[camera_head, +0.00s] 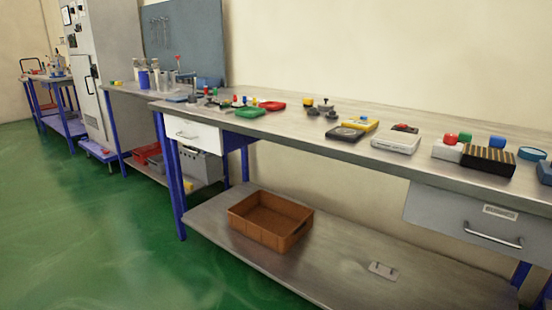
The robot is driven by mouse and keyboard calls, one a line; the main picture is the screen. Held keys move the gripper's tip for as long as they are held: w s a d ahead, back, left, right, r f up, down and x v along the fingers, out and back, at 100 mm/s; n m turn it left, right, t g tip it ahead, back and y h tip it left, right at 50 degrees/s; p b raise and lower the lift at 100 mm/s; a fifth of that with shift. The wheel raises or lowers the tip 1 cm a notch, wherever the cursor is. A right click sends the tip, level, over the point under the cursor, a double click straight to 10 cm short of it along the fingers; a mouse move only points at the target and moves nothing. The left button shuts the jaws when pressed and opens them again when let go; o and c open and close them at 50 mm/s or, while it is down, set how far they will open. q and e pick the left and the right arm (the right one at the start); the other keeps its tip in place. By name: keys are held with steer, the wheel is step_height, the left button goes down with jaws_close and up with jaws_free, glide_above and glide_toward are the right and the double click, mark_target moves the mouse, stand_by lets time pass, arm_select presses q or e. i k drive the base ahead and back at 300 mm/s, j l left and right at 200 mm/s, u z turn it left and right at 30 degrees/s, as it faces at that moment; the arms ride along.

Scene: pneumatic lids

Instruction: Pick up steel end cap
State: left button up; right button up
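Neither of my grippers shows in the head view. A cluster of small grey round pieces (325,107) stands on the long workbench (300,125), right of the red tray. One of them may be the steel end cap, but they are too small to tell. A small yellow-topped piece (308,102) stands at the left of this cluster.
A red tray (272,105) and a green tray (250,112) lie left of the cluster. A black device (345,133) and a white device (396,141) lie to the right. A brown crate (268,240) sits on the lower shelf. Green floor (90,230) is clear.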

mark_target(192, 98)
steer(key=i+j+z, duration=0.2)
steer(key=j, duration=0.35)
steer(key=i+j+z, duration=0.15)
steer(key=j, duration=0.4)
steer(key=j+z, duration=0.2)
steer(key=j, duration=0.35)
steer(key=i+j+z, duration=0.15)
steer(key=j, duration=0.45)
